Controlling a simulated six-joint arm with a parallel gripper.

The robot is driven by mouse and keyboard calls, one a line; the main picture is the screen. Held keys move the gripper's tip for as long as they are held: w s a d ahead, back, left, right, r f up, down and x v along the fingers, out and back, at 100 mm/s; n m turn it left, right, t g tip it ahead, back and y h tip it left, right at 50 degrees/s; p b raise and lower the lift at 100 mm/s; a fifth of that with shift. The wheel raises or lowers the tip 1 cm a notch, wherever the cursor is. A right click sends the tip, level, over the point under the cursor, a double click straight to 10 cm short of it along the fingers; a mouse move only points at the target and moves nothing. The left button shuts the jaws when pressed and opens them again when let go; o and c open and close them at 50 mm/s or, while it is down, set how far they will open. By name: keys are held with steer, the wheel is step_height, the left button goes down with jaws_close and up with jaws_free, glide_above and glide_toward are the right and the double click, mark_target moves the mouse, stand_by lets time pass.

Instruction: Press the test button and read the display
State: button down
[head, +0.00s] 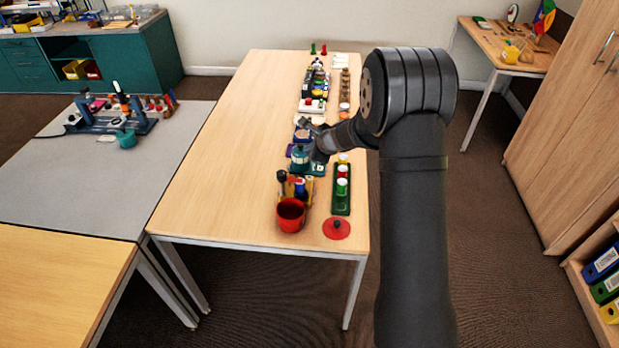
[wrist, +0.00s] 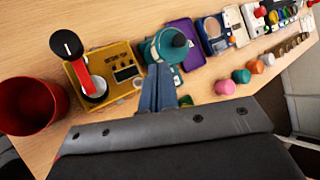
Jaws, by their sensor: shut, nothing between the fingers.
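A yellow box (wrist: 122,52) with dark lettering and a small display (wrist: 127,73) lies left of my gripper in the wrist view. The reading is too small to make out. A red post with a black knob (wrist: 67,43) stands over its left part and hides some of it. A test button cannot be told apart for certain. My gripper (wrist: 160,70) is shut and empty, its blue-grey fingers pointing at a teal round pot (wrist: 165,47) with a dark knob; whether they touch it I cannot tell. In the head view my gripper (head: 318,154) is over the same row.
A red disc (head: 336,229) lies at the table's near edge. Coloured knobs (wrist: 241,76) line the right side. The table's left half (head: 230,140) is clear.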

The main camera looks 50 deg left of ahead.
steer(key=shift+w+d+f, duration=0.1)
steer(key=shift+w+f, duration=0.1)
steer(key=shift+w, duration=0.05)
glide_above(312, 181)
steer(key=shift+f, duration=4.4)
steer(key=shift+f, duration=0.1)
steer(key=shift+f, duration=0.3)
steer(key=shift+f, duration=0.45)
steer(key=shift+r, duration=0.9)
